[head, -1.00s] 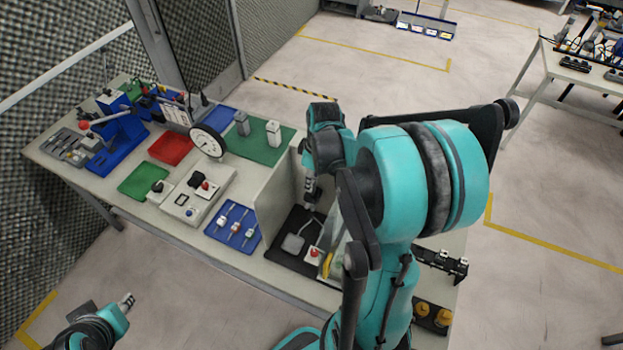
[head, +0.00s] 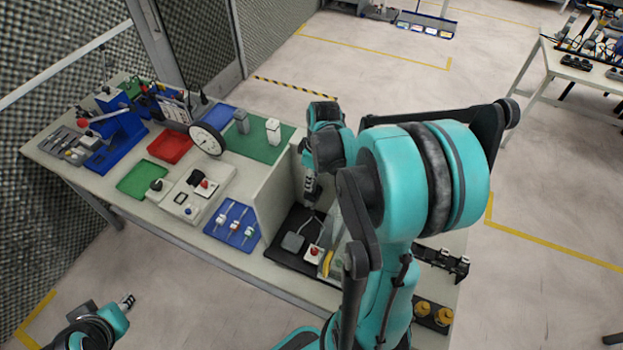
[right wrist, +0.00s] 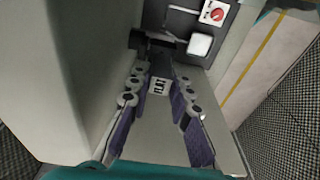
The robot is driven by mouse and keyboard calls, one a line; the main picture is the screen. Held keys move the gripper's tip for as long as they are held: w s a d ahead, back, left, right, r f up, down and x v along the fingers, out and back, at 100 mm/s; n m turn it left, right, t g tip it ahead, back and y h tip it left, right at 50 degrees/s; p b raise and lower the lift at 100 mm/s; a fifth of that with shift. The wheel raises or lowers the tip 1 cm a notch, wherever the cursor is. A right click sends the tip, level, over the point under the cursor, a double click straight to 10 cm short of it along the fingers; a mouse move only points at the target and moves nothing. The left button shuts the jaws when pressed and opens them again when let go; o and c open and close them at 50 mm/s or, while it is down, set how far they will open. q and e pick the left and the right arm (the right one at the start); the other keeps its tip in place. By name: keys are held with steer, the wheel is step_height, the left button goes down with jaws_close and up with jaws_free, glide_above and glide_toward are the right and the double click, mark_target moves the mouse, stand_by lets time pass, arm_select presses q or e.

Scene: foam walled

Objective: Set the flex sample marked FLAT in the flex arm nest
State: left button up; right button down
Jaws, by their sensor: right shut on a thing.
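My right gripper (right wrist: 159,86) is shut on the flex sample (right wrist: 157,88), a small piece with a white label reading FLAT, seen between the fingers in the right wrist view. In the head view the right gripper (head: 311,190) hangs over the black mat beside a pale partition; the sample cannot be made out there. A dark fixture (right wrist: 152,42) lies just beyond the fingertips in the wrist view; I cannot tell whether it is the flex arm nest or whether the sample touches it. My left gripper (head: 128,300) is off the table at lower left, its jaws too small to judge.
A grey pad (head: 293,241) and a white box with a red button (head: 314,252) stand on the black mat. The pale partition (head: 278,195) rises close to the right gripper.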

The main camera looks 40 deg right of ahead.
steer(key=shift+f+b, duration=1)
steer(key=shift+f, duration=0.2)
steer(key=c, duration=1.3)
jaws_free()
step_height(320, 180, up, 12)
steer(key=s, duration=0.1)
steer(key=shift+s+d, duration=0.15)
steer(key=shift+d, duration=0.2)
steer(key=shift+f, duration=0.1)
steer(key=s+a+f+m+t, duration=0.1)
steer(key=s+a+m+t, duration=0.2)
steer(key=a, duration=0.6)
steer(key=s+a+f+m+t, duration=0.1)
steer(key=s+a+m+t, duration=0.15)
steer(key=a, duration=0.65)
step_height(320, 180, down, 17)
steer(key=b, duration=1.6)
steer(key=shift+a+r+h+b, duration=0.15)
steer(key=shift+h+b, duration=0.15)
steer(key=shift+b, duration=0.1)
